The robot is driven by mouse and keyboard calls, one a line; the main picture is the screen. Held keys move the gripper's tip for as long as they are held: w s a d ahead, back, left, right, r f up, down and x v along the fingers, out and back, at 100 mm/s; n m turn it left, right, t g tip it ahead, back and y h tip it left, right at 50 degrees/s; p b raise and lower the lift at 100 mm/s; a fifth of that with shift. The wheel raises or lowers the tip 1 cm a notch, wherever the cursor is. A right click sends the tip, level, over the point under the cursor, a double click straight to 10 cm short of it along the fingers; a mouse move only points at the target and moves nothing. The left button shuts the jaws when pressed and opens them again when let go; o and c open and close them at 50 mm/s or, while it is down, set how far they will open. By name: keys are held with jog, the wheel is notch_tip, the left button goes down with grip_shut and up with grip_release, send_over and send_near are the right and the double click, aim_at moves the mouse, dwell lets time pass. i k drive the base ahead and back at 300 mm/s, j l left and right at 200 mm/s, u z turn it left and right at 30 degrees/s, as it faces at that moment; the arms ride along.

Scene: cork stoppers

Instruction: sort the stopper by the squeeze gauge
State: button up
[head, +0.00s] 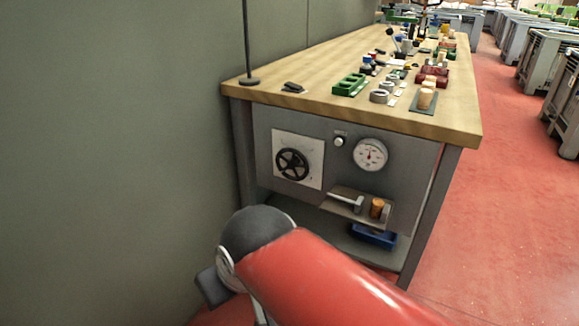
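An orange-brown cork stopper (377,207) stands upright on a small grey ledge (349,193) at the front of the workbench. A pale bar with a grey block (346,201) lies to its left, apart from it. The round white dial gauge (370,154) with a red needle is on the grey panel above the stopper. A black handwheel (292,164) sits on a white plate at the panel's left. A blue tray (374,236) is below the ledge. My red arm crosses the bottom of the view; my gripper does not show, so its state is hidden.
The wooden bench top (440,119) carries a green rack (350,85), grey rings, red blocks and more corks (426,97). A dark pole (248,45) stands at its left corner. A grey wall is at left. Red floor (500,200) is open at right, with grey crates beyond.

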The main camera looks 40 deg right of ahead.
aim_at(378, 206)
jog(key=l+z, duration=0.1)
jog(key=z, duration=1.65)
